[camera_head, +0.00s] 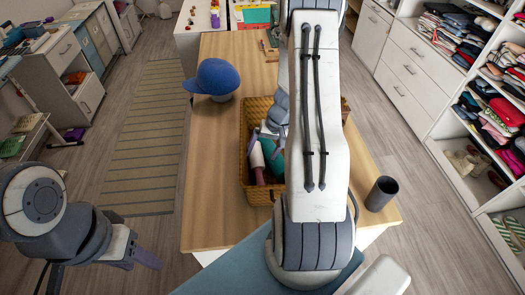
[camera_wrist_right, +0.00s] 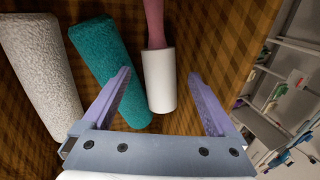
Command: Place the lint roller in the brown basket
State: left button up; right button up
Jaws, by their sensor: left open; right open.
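The lint roller, with a white roll and pink handle, shows in the right wrist view (camera_wrist_right: 159,80) and in the head view (camera_head: 257,156). It lies inside the brown basket (camera_head: 246,118), whose woven surface fills much of the wrist view (camera_wrist_right: 215,30). My right gripper (camera_wrist_right: 160,75) is open, with the white roll between its fingers as seen from the wrist; I see no finger touching it. In the head view my right arm hides that gripper and part of the basket. My left gripper (camera_head: 138,258) is open and empty at the lower left, away from the table.
A teal rolled towel (camera_wrist_right: 108,72) and a grey-white one (camera_wrist_right: 40,70) lie beside the roller in the basket. A blue cap (camera_head: 214,77) and a dark cup (camera_head: 381,193) stand on the wooden table (camera_head: 212,215). Shelves with folded clothes (camera_head: 455,35) line the right.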

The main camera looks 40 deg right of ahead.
jog(key=shift+r+p, duration=0.4)
jog(key=shift+r, duration=0.05)
jog(key=shift+r+p, duration=0.45)
jog(key=shift+p, duration=0.15)
jog(key=b+v, duration=0.3)
jog(key=v, duration=0.8)
jog(key=a+r+n+g, duration=0.1)
jog(key=a+r+n, duration=0.2)
jog(key=a, duration=0.6)
jog(key=a+r+n+g, duration=0.1)
jog(key=a+r+n, duration=0.15)
jog(key=a, duration=0.75)
jog(key=s+a+r+n+h, duration=0.2)
jog(key=s+a+n, duration=0.7)
jog(key=s+a, duration=0.6)
jog(key=shift+s+r, duration=0.35)
jog(key=shift+s, duration=0.65)
